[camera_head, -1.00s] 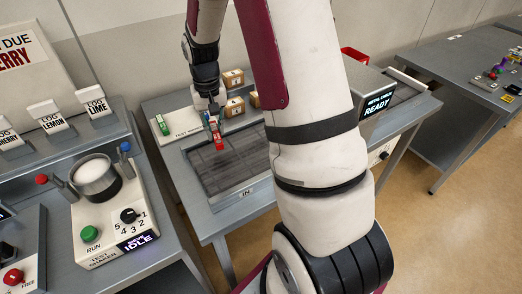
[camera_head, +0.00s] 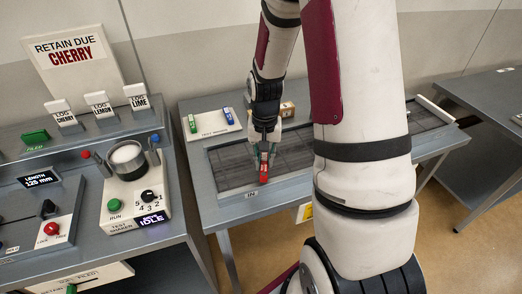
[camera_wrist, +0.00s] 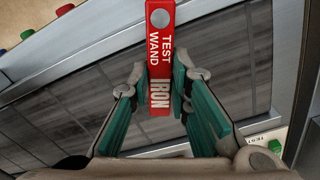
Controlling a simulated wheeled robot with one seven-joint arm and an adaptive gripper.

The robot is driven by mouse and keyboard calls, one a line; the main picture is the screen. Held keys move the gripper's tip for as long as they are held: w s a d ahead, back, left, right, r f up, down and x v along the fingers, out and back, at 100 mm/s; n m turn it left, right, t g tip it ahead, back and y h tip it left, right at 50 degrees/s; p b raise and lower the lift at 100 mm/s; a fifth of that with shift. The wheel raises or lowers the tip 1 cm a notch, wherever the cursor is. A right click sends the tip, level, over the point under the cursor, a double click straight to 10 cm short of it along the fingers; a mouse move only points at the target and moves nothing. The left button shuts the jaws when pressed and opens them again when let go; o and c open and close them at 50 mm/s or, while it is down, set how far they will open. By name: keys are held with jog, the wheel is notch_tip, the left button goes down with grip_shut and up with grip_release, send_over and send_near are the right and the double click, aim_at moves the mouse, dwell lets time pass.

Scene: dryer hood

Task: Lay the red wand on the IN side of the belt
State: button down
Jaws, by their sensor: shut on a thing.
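The red wand (camera_head: 264,173), marked TEST WAND IRON in the wrist view (camera_wrist: 161,50), is in my gripper (camera_head: 265,150). The teal fingers of my gripper (camera_wrist: 161,82) are closed on both sides of it. The wand is over the dark belt (camera_head: 228,174), close to the edge with the IN label (camera_head: 250,192). I cannot tell whether it touches the belt. The belt (camera_wrist: 85,105) also lies below the wand in the wrist view.
A white tray (camera_head: 214,131) with a green wand (camera_head: 192,123) and a blue wand (camera_head: 228,116) stands behind the belt. A small brown box (camera_head: 287,108) is behind my gripper. The test shaker (camera_head: 136,190) stands left. My arm hides the belt's middle.

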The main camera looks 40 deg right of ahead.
jog(key=w+d, duration=0.1)
jog(key=w, duration=0.1)
jog(key=w+d, duration=0.1)
jog(key=w, duration=0.1)
jog(key=w+d, duration=0.1)
jog(key=w, duration=0.2)
jog(key=shift+d+f, duration=0.3)
jog(key=shift+f, duration=0.1)
jog(key=shift+w+d+f, duration=0.1)
jog(key=shift+w+f, duration=0.1)
jog(key=shift+w, duration=0.05)
jog(key=shift+f+p, duration=0.65)
jog(key=shift+f, duration=0.9)
jog(key=shift+f, duration=0.15)
jog(key=c, duration=1.6)
grip_release()
jog(key=shift+o, duration=0.6)
